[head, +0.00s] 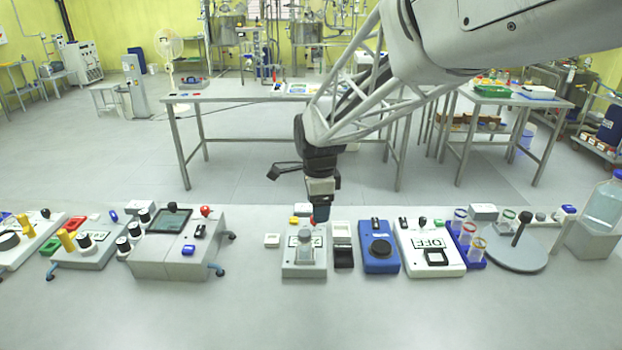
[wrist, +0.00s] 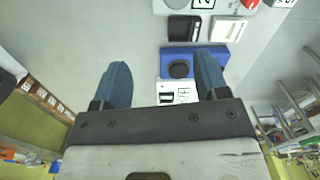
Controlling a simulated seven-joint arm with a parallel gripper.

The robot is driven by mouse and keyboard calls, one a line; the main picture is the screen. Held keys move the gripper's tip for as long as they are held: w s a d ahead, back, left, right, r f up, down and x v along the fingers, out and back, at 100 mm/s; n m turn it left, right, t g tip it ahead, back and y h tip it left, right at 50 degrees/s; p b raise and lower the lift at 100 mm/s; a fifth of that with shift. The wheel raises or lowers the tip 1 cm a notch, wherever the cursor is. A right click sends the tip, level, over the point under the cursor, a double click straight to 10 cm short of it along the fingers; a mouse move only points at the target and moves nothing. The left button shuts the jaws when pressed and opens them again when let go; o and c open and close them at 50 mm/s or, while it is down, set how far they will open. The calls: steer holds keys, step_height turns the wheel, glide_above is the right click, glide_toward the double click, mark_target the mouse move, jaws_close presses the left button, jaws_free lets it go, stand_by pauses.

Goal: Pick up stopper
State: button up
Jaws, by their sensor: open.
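I cannot make out for certain which thing is the stopper. My gripper (head: 321,214) points down over the back of that device, seen from the side in the head view. In the wrist view my gripper (wrist: 164,60) shows its two blue fingers wide apart, with nothing held between them. The blue device with a black round knob (wrist: 180,68) shows beyond the gap.
A blue rack with cups (head: 468,255) and a round grey plate (head: 510,255) follow. A grey console (head: 176,250) stands left. The bench front (head: 330,320) is clear.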

mark_target(305, 232)
steer(key=w+a+f+m, duration=0.2)
steer(key=w+a, duration=0.1)
steer(key=shift+a+f, duration=0.2)
steer(key=shift+a, duration=0.05)
steer(key=shift+f, duration=0.1)
steer(key=shift+s+f, duration=0.1)
steer(key=shift+f, duration=1.1)
steer(key=shift+f, duration=0.1)
steer(key=shift+s+f, duration=0.15)
steer(key=shift+f, duration=2.35)
steer(key=shift+c, duration=0.4)
steer(key=c, duration=0.9)
